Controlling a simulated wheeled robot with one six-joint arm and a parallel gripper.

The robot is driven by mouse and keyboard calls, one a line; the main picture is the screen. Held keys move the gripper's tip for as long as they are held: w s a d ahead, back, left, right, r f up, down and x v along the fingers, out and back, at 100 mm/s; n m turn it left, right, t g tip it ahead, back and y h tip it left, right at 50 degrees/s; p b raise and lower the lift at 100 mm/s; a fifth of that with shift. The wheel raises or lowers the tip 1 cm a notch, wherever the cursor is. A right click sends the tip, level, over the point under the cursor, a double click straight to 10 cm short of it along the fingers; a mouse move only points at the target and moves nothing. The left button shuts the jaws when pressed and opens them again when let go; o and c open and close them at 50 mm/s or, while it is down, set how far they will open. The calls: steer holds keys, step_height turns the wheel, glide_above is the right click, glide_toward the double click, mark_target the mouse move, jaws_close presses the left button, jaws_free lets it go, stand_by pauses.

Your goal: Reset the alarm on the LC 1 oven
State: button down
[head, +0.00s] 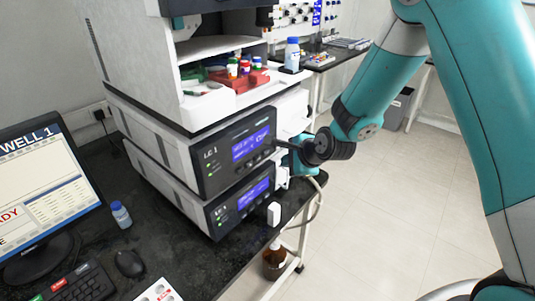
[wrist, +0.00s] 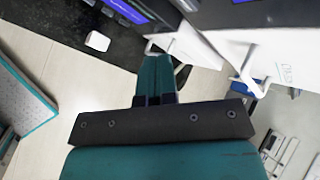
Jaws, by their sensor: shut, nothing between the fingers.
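The LC 1 oven (head: 213,162) is the upper of two stacked dark-fronted units in the head view. Its blue display (head: 251,143) is lit, with a large word on it that I cannot read for sure. Small green lights show left of the display. My gripper (wrist: 158,65) is shut and empty, its teal fingers together in the wrist view. In the head view it is just right of the LC 1 front panel, partly hidden by my wrist. I cannot tell whether it touches anything. Dark unit fronts show at the top of the wrist view.
A second unit (head: 222,217) with a blue display sits directly below. A white block (head: 274,214) is near the bench edge. Above stands a shelf with a red rack (head: 240,81) and a blue-capped bottle (head: 292,55). A monitor (head: 40,190) is at left.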

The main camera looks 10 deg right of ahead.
steer(key=shift+s+d, duration=0.65)
steer(key=shift+s, duration=0.25)
steer(key=s+a+r+n+g+y, duration=0.2)
steer(key=s+a+r+n+g, duration=0.35)
steer(key=s+r+n, duration=0.7)
steer(key=s+r+n+g+h, duration=0.1)
steer(key=s+r+n, duration=0.4)
steer(key=s+n, duration=0.8)
steer(key=s+g, duration=0.1)
steer(key=s, duration=0.3)
steer(key=shift+a+r+g, duration=0.15)
steer(key=shift+a+g, duration=0.15)
steer(key=shift+g, duration=0.05)
steer(key=shift+w+n, duration=0.1)
steer(key=shift+n, duration=0.15)
